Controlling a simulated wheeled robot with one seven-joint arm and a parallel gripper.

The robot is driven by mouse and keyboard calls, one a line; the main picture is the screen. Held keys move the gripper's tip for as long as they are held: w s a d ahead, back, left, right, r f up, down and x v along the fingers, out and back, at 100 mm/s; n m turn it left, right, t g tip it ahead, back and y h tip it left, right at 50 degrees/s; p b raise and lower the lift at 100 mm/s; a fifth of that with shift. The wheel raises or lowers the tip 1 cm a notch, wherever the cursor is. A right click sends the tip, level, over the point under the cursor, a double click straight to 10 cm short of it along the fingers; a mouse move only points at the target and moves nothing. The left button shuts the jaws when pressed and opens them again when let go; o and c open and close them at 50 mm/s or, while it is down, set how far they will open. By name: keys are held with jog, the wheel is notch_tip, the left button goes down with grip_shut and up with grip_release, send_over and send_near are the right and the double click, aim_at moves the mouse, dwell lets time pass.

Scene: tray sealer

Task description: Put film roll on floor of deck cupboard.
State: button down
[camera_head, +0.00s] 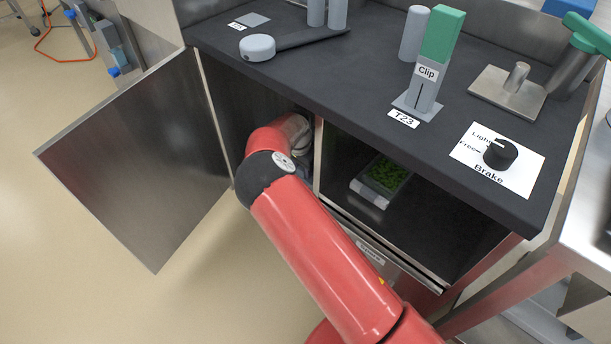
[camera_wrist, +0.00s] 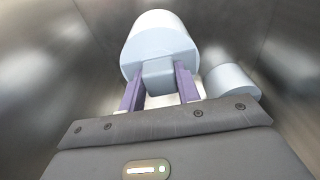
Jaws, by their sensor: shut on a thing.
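In the wrist view my gripper (camera_wrist: 158,88) has its two purple fingers closed on a grey block at the near end of a pale cylinder, the film roll (camera_wrist: 158,38). Metal walls surround it. In the head view my red arm reaches into the left bay of the deck cupboard (camera_head: 222,95), whose door (camera_head: 135,165) stands wide open. My gripper and the film roll are hidden there behind the arm and under the deck. I cannot tell whether the roll touches the cupboard floor.
A second pale cylinder (camera_wrist: 232,80) stands close to the right of the held roll. The right bay holds a tray of green pieces (camera_head: 383,177). The dark deck (camera_head: 330,75) overhangs the bays, carrying a green-topped clip post (camera_head: 440,40) and a brake knob (camera_head: 500,153).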

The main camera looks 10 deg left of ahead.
jog(key=shift+f, duration=2.2)
jog(key=shift+f, duration=0.2)
jog(key=c, duration=1)
grip_release()
jog(key=r, duration=0.7)
jog(key=shift+s+a+r, duration=0.15)
jog(key=shift+s+a, duration=0.05)
jog(key=shift+s, duration=0.15)
jog(key=shift+r, duration=0.25)
